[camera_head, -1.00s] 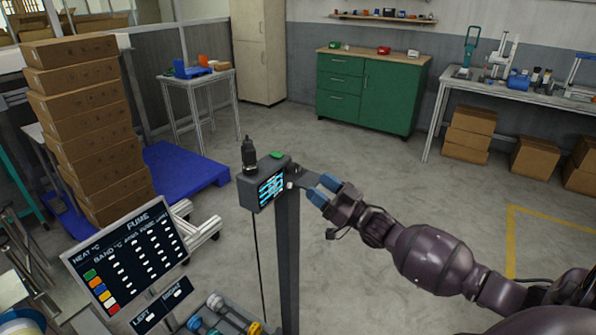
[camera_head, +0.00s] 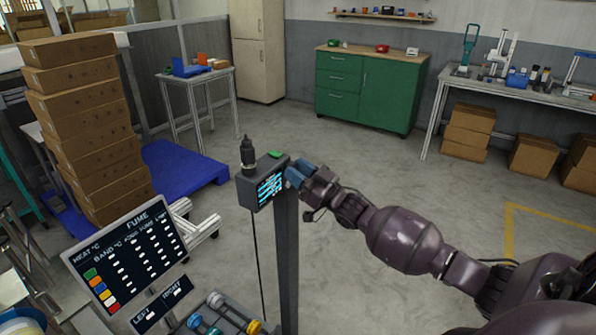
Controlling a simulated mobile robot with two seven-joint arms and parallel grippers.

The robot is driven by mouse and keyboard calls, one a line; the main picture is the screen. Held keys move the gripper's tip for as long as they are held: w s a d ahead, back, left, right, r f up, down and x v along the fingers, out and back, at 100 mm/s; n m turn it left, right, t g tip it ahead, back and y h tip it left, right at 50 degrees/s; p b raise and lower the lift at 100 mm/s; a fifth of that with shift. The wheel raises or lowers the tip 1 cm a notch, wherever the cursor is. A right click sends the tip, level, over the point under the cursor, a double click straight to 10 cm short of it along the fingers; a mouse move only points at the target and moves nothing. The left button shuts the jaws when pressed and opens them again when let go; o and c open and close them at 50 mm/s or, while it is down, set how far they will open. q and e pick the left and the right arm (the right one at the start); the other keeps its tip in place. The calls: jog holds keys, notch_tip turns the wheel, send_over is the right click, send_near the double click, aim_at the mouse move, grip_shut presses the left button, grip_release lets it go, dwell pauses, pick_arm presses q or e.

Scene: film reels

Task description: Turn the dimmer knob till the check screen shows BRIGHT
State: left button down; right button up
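A dark box on a grey post carries a lit check screen (camera_head: 270,188) with cyan and white lines. The lines are too small to read. My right gripper (camera_head: 297,175) has its blue fingertips against or just beside the box's right side. The dimmer knob is not clearly visible; a part on that side is hidden by the fingers. I cannot tell whether the fingers are closed on anything. My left gripper is not in view.
A black upright fitting (camera_head: 248,155) and a green button (camera_head: 277,155) are on top of the box. A tilted FUME board (camera_head: 125,255) stands at lower left. Stacked cartons (camera_head: 85,130) and a blue pallet (camera_head: 185,170) are behind. The floor right of the post is open.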

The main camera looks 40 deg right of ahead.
jog(key=c, duration=0.4)
jog(key=shift+c, duration=0.2)
jog(key=shift+n, duration=0.5)
jog(key=n+g+y, duration=0.1)
jog(key=n, duration=0.3)
jog(key=n+g+y, duration=0.1)
jog(key=n+g, duration=0.1)
jog(key=n, duration=0.2)
jog(key=n+g+y+b, duration=0.1)
jog(key=n+y, duration=0.1)
jog(key=n, duration=0.1)
jog(key=shift+d+n, duration=0.15)
jog(key=shift+n, duration=0.25)
